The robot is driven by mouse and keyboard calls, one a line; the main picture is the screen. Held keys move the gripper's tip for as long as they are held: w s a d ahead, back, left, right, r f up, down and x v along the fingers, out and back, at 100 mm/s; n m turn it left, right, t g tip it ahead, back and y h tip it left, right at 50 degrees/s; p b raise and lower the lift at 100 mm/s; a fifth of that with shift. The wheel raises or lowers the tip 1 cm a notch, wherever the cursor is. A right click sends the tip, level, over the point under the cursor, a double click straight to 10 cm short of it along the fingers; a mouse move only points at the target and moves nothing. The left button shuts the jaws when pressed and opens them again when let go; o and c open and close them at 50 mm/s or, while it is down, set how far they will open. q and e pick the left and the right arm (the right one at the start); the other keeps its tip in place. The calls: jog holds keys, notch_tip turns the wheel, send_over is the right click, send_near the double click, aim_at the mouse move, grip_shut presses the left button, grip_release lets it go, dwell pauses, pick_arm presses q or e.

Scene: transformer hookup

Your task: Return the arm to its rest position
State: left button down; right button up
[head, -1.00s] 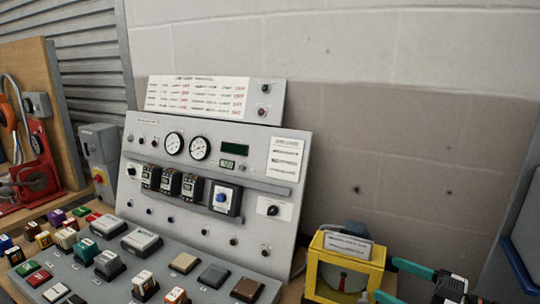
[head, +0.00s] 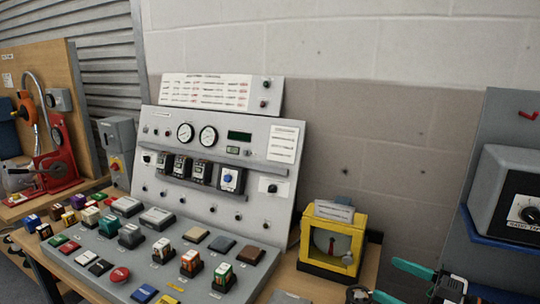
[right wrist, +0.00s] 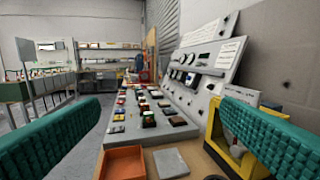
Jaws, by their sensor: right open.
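My right gripper (head: 399,284) is at the lower right of the head view, in front of the yellow-framed unit (head: 333,245). Its two green fingers stand apart with nothing between them. In the right wrist view the fingers (right wrist: 150,140) show wide apart at both sides, with the grey control panel and its sloped desk beyond them. The yellow-framed unit is partly behind the right-hand finger there (right wrist: 216,125). My left gripper is in neither view.
The grey panel (head: 262,210) with gauges stands behind a desk of coloured blocks and buttons (head: 150,265). An orange tray (right wrist: 124,162) and a grey plate (right wrist: 171,162) lie near the gripper. A dark-fronted box (head: 510,195) sits on a blue shelf at the right. A red device (head: 58,165) stands at far left.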

jog(key=s+a+f+m+h, duration=0.2)
jog(key=a+f+h, duration=0.2)
jog(key=f, duration=0.3)
jog(key=s+a+f+m+h, duration=0.25)
jog(key=a+f, duration=0.25)
jog(key=f, duration=0.3)
jog(key=s+d+f+m+g+h, duration=0.25)
jog(key=s+f+g, duration=0.2)
jog(key=s, duration=0.35)
jog(key=s+d+f+m+g+h, duration=0.1)
jog(key=s+d+f+g+h, duration=0.25)
jog(key=s+f, duration=0.4)
jog(key=s+f+g+b, duration=0.1)
jog(key=s+f+b, duration=0.1)
jog(key=f, duration=1.2)
jog(key=s+f+g+b, duration=0.1)
jog(key=s+f, duration=0.1)
jog(key=f, duration=1.3)
pick_arm(q)
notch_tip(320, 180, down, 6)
jog(key=b, duration=0.3)
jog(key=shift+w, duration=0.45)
pick_arm(e)
jog(key=s+d+f+h, duration=0.1)
jog(key=s+d+f, duration=0.2)
jog(key=s+f, duration=1.3)
notch_tip(320, 180, down, 3)
jog(key=shift+r+n+g, duration=0.2)
jog(key=shift+n+g, duration=0.1)
jog(key=shift+g, duration=0.1)
